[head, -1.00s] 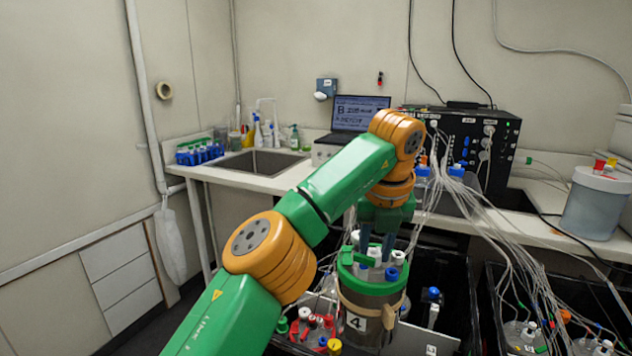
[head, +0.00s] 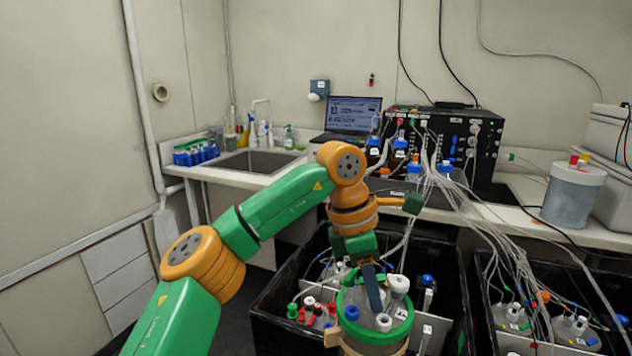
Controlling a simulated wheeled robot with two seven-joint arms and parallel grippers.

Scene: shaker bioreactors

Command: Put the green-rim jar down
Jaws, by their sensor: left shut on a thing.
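The green-rim jar (head: 402,329) is at the bottom middle of the head view, in front of the black bin's middle. White, grey and blue caps stand on its lid, and its lower body is cut off by the picture's edge. My left gripper (head: 374,300) points down at the lid and is shut on the jar, with dark fingers among the caps. The exact grip point is partly hidden. I cannot tell whether the jar's base touches anything. My right gripper is not in view.
A black bin (head: 262,312) with several capped vessels lies behind and around the jar. Another bin (head: 480,310) with tubed bottles is at right. Loose tubes (head: 490,228) hang from the black control box (head: 480,145). The counter holds a sink (head: 258,162) and a laptop (head: 355,112).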

